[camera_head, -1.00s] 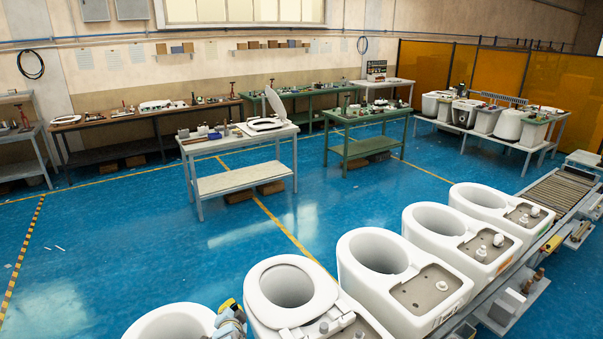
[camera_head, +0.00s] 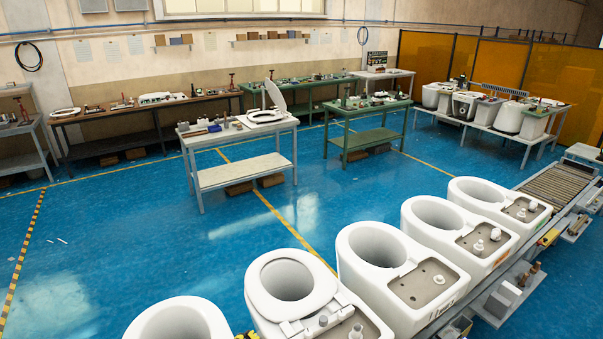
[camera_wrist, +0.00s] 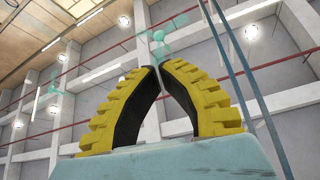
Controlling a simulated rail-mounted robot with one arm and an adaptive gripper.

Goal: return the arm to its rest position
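My gripper (camera_wrist: 160,67) has two curved yellow fingers with black inner pads. In the wrist view the fingertips come together at the top, with an empty wedge of space below them, and nothing is held. The wrist view looks up past the fingers at the wall and ceiling. In the head view only a small yellow bit shows at the bottom edge, between the two nearest toilets; I cannot tell which part of the arm it is. The toilet with a seat ring (camera_head: 258,293) stands on the conveyor line, clear of the fingers.
More white toilets (camera_head: 345,240) stand in a row along the roller conveyor (camera_head: 556,186). A white table (camera_head: 240,175) with a raised toilet lid (camera_head: 275,96) and a green table (camera_head: 345,142) stand beyond. The blue floor (camera_head: 130,235) between is open.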

